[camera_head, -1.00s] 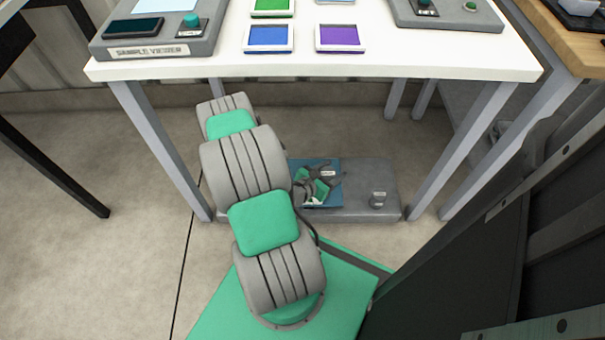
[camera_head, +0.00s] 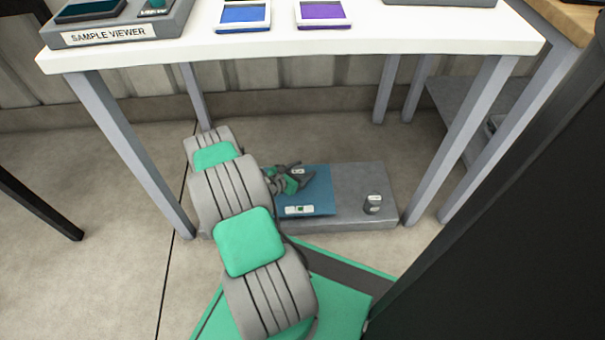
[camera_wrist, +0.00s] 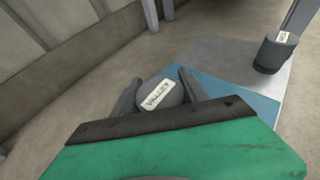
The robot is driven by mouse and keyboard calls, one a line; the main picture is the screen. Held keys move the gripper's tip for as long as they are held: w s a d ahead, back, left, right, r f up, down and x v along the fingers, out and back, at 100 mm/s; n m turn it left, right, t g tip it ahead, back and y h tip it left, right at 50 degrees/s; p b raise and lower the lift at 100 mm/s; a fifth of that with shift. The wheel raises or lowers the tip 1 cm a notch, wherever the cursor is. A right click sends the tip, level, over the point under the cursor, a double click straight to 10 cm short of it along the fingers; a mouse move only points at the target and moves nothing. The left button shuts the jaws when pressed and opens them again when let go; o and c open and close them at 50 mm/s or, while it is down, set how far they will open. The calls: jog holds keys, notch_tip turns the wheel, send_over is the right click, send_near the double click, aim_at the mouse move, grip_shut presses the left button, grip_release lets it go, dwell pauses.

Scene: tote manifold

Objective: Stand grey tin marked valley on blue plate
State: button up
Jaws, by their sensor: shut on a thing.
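The grey tin marked valley (camera_wrist: 158,94) sits between the two fingers of my gripper (camera_wrist: 160,86) in the wrist view, its label facing the camera. My gripper is shut on it. In the head view the gripper (camera_head: 299,172) and the tin's pale label are at the back left part of the blue plate (camera_head: 318,200). The blue plate also shows right of the fingers in the wrist view (camera_wrist: 262,108). The tin's base is hidden, so I cannot tell whether it touches the plate.
A low grey platform (camera_head: 358,178) under the white table (camera_head: 300,45) bears the plate. A second, dark grey tin (camera_head: 373,205) stands at its right; it shows in the wrist view too (camera_wrist: 272,55). Table legs stand on both sides. A small label lies at the plate's front.

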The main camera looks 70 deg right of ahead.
jog(key=shift+d+r, duration=0.1)
jog(key=shift+f, duration=0.2)
jog(key=o, duration=1.5)
